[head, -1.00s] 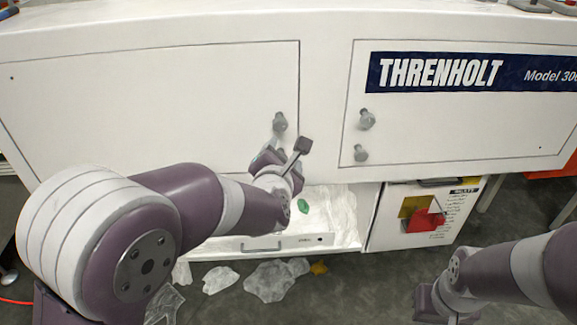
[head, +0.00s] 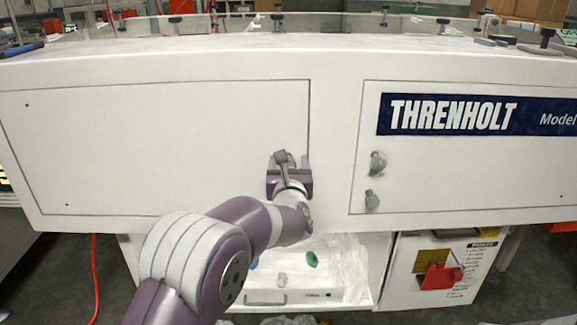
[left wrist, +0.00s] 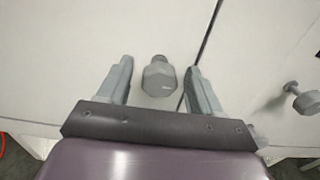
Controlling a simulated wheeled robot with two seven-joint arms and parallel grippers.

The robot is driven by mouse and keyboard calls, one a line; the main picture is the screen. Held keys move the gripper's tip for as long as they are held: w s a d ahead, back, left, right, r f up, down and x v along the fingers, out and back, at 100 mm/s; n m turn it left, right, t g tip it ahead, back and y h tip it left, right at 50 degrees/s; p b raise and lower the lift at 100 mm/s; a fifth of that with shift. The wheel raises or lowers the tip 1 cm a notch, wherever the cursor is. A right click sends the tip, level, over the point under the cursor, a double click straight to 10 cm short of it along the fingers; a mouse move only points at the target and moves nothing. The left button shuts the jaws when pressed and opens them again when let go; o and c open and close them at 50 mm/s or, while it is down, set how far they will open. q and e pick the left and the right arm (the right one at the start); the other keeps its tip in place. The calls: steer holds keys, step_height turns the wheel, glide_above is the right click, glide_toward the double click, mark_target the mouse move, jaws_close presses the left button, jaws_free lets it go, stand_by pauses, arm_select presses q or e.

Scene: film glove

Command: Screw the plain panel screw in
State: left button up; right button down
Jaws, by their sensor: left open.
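In the left wrist view a grey panel screw (left wrist: 159,78) with a faceted head stands out from the white left panel (left wrist: 60,60), near its right edge. My left gripper (left wrist: 160,66) is open, with one finger on each side of the screw and a gap on both sides. In the head view my left gripper (head: 289,168) is in front of the right edge of the left panel (head: 150,140) and hides most of the screw. My right gripper is out of view.
Two grey screws, an upper one (head: 378,162) and a lower one (head: 372,200), stand out from the right panel (head: 450,185). Below are an open bay with a green piece (head: 312,259) and a small grey piece (head: 282,280), and a white box with a red item (head: 440,277).

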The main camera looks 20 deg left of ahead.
arm_select(q)
steer(key=c, duration=1.1)
steer(key=shift+o, duration=0.2)
steer(key=shift+f, duration=0.1)
